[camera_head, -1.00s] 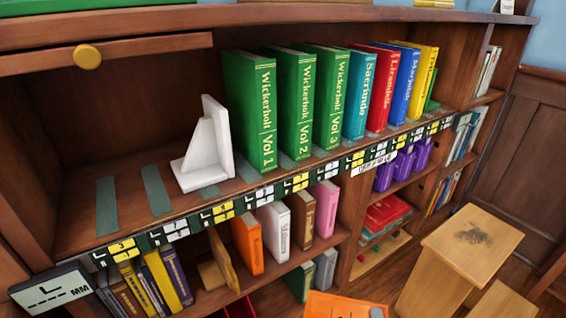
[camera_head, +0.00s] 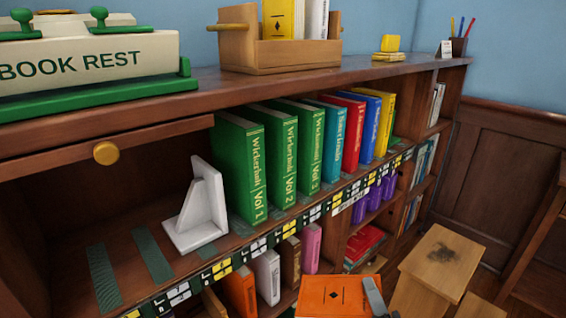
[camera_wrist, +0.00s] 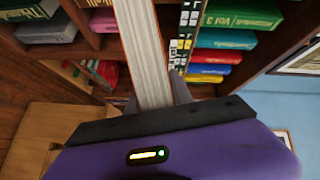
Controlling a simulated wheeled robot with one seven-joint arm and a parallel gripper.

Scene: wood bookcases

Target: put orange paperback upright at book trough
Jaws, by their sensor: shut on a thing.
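The orange paperback (camera_head: 330,296) is at the bottom of the head view, its cover with a dark emblem facing up towards the camera. In the wrist view its pale page block (camera_wrist: 147,50) stands out from between the fingers. My gripper (camera_wrist: 153,95) is shut on it; in the head view one grey finger (camera_head: 375,296) lies against its right side. The book trough (camera_head: 300,56) is a wooden box on top of the bookcase, above and beyond the gripper. It holds a yellow book (camera_head: 283,18) and a white book (camera_head: 316,18), both upright.
A green-and-cream book rest (camera_head: 90,65) stands left of the trough. A yellow block (camera_head: 389,44) and a pen holder (camera_head: 457,47) stand to its right. The upper shelf holds a white bookend (camera_head: 203,210) and several books. A wooden stool (camera_head: 440,262) is at lower right.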

